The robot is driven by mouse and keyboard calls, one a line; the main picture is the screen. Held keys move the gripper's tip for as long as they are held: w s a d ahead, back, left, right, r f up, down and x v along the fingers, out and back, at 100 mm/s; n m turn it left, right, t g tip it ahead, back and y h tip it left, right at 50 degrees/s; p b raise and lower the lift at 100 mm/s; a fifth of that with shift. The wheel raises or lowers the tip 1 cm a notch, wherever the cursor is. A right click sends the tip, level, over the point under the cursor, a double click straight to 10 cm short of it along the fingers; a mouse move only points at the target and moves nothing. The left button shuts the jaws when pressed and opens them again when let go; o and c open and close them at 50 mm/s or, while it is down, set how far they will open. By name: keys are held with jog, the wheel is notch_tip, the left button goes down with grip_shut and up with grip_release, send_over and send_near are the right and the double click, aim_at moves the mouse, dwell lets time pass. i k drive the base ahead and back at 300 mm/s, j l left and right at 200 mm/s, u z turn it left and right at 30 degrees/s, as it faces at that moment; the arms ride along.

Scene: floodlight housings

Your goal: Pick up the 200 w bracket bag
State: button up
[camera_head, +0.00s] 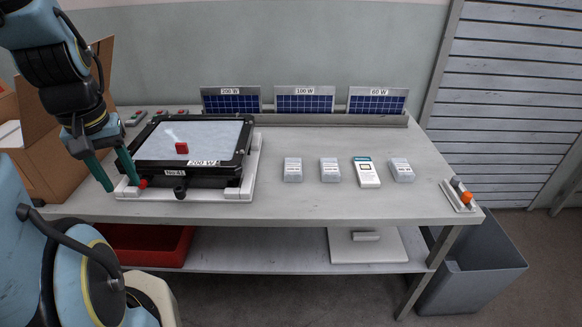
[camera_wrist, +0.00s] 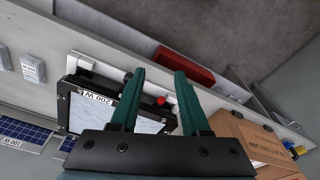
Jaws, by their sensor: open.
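Several small pale bags or packs lie in a row on the right half of the table. From left to right they are the first bag (camera_head: 292,169), the second bag (camera_head: 330,169), a white box-like pack with a green top edge (camera_head: 366,173) and the last bag (camera_head: 401,169). Their labels are too small to read, so I cannot tell which is the 200 W bracket bag. Two bags show at the left of the wrist view, one whole (camera_wrist: 33,69). My gripper (camera_head: 120,185) is open and empty at the floodlight's left front corner, far left of the bags; its green fingers (camera_wrist: 159,75) are spread.
A floodlight housing marked 200 W (camera_head: 190,140) sits on a white frame (camera_head: 238,195). Solar panels marked 200 W (camera_head: 231,102), 100 W (camera_head: 304,102) and 60 W (camera_head: 376,103) stand behind. A cardboard box (camera_head: 50,150) is left. Table front between floodlight and bags is clear.

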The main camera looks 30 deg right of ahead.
aim_at(293, 167)
jog(key=k+l+u, duration=0.45)
jog(key=k, duration=0.35)
